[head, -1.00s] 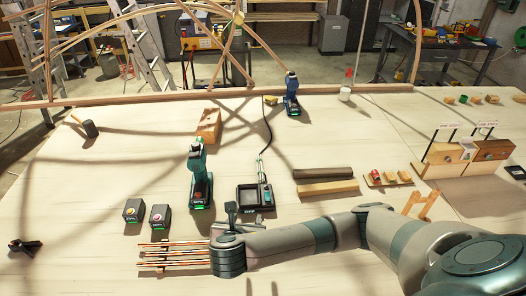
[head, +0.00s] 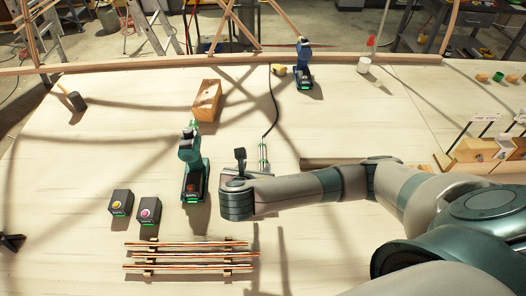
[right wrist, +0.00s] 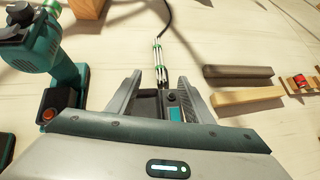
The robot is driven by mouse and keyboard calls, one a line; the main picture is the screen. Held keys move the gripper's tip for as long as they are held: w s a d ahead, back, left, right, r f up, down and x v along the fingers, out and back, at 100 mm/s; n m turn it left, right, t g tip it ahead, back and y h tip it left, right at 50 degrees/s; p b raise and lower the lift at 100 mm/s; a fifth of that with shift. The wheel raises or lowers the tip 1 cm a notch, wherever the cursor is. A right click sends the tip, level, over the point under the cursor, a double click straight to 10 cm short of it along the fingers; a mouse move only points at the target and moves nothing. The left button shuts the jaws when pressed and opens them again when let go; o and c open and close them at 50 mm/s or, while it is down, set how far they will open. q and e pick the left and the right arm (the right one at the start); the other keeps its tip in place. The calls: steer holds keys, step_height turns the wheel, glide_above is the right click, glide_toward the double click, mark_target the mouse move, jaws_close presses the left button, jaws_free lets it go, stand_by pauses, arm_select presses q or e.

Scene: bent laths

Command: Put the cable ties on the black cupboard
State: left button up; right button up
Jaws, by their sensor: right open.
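The cable ties look to be the pale bundle with green bands (right wrist: 160,60) lying on the table in the right wrist view. In the head view the bundle (head: 263,155) lies just right of my right gripper (head: 240,160). In the right wrist view my right gripper (right wrist: 158,85) is open. The bundle's near end lies between and just beyond its fingertips, with no grip on it. A black charger tray (right wrist: 176,107) lies below the fingers. I cannot make out the black cupboard clearly; the background is cut at the top edge. My left gripper is out of view.
A teal drill (head: 192,168) stands left of the gripper, close by. A wooden block (head: 206,100) and blue drill (head: 304,68) stand farther back. Dark and pale bars (right wrist: 240,75) lie to the right.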

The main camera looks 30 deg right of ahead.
steer(key=shift+s+a, duration=0.1)
steer(key=b+x, duration=0.3)
steer(key=b, duration=0.1)
steer(key=shift+f, duration=0.1)
steer(key=p, duration=0.3)
glide_toward(262, 153)
steer(key=x, duration=0.2)
steer(key=shift+d+f, duration=0.2)
steer(key=shift+d, duration=0.15)
steer(key=shift+w+d+f, duration=0.15)
steer(key=shift+w+f, duration=0.15)
steer(key=shift+w, duration=0.05)
steer(key=shift+w+d+f+p, duration=0.2)
steer(key=shift+w+f+p, duration=0.05)
steer(key=shift+w+p, duration=0.25)
steer(key=shift+w+d+f+p, duration=0.25)
steer(key=shift+w+p, duration=0.15)
steer(key=shift+p, duration=0.1)
steer(key=shift+p+x, duration=0.4)
steer(key=shift+x, duration=1.1)
steer(key=shift+a+f, duration=0.1)
